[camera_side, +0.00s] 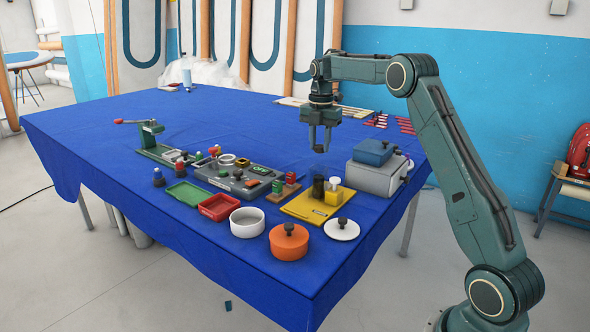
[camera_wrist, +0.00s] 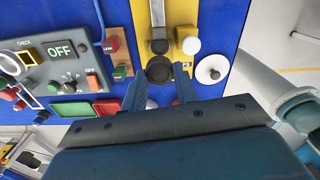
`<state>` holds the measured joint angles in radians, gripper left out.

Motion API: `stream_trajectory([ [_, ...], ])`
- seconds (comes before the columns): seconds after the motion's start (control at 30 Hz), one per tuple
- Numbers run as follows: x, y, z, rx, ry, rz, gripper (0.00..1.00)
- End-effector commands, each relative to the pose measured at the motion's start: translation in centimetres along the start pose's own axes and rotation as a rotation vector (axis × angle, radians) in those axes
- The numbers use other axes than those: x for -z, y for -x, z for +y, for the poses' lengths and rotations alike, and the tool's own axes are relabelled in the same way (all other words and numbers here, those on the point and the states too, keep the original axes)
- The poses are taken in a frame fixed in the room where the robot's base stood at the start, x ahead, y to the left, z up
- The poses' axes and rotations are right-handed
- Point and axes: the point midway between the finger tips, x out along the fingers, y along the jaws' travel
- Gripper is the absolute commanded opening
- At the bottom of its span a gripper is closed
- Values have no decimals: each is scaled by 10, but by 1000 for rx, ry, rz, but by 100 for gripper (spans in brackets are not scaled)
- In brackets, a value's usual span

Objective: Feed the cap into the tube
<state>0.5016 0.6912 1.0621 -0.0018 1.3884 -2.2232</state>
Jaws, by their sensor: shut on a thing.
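My gripper (camera_side: 320,144) hangs pointing down above the yellow plate (camera_side: 301,208), well clear of it. Its two fingers are shut on a small dark round cap (camera_side: 319,149). In the wrist view the cap (camera_wrist: 160,69) shows as a dark disc between the fingertips (camera_wrist: 161,73). A dark upright piece that looks like the tube (camera_side: 318,189) stands on the yellow plate, below the gripper with a gap between.
A yellow post with a white top (camera_side: 334,186) stands beside the tube. A grey box with a blue lid (camera_side: 376,166) is to the right. A grey switch panel (camera_side: 236,181), an orange pot (camera_side: 289,243) and a white lid (camera_side: 342,230) are nearby. Open blue tabletop lies behind.

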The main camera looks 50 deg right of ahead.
Motion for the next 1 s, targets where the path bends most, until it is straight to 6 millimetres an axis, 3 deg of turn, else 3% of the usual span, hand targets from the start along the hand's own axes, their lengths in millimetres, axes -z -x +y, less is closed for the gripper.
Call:
stream_trajectory([
  [0.37, 0, -5, 0, 0, 0, 0, 8],
  [1.0, 1, -42, 0, 1, 0, 1, 8],
])
